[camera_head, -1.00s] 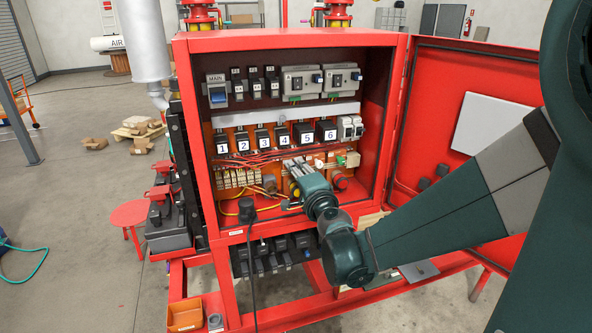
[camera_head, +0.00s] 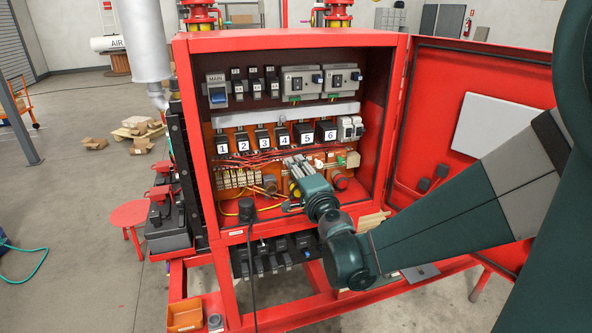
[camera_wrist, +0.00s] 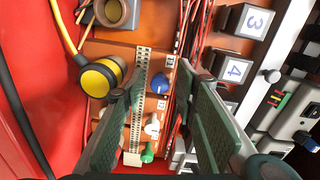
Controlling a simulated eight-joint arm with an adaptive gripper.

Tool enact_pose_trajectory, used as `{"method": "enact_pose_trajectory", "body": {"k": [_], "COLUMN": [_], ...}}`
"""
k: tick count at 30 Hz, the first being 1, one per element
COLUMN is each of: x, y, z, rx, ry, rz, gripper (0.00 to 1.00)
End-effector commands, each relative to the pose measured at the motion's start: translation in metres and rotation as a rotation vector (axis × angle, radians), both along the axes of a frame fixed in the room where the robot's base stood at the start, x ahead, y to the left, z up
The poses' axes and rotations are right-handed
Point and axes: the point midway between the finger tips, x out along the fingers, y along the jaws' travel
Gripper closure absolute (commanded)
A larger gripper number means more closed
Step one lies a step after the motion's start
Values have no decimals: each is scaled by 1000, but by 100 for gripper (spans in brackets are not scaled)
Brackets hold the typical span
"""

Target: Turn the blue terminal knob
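The blue terminal knob (camera_wrist: 160,82) shows in the wrist view on the orange back panel, beside a pale terminal strip. A white knob (camera_wrist: 152,127) and a green knob (camera_wrist: 148,153) sit in line with it, nearer my wrist in the picture. My gripper (camera_wrist: 162,76) is open. Its two green-padded fingers stand on either side of the blue knob, with visible gaps to it. I cannot tell how far the tips are from the panel. In the head view my gripper (camera_head: 297,165) reaches into the red cabinet, and I cannot make out the blue knob there.
Red wires (camera_wrist: 183,75) run just right of the knobs. Numbered black blocks (camera_head: 306,136) sit above my gripper in the head view. A yellow round button (camera_wrist: 100,76) lies to the left in the wrist view. The red cabinet (camera_head: 400,100) frames the space, its door open at right.

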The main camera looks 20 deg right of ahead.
Motion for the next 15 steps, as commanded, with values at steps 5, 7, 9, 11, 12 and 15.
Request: {"method": "enact_pose_trajectory", "body": {"k": [5,7,9,11,12,15], "x": [-14,-21,-29,-35,-39,-50], "y": [0,0,0,0,0,0], "z": [0,1,1,1,1,2], "rx": [1,0,0,-1,-1,0], "ry": [0,0,0,0,0,0], "rz": [0,0,0,0,0,0], "gripper": [70,70,70,70,70,70]}}
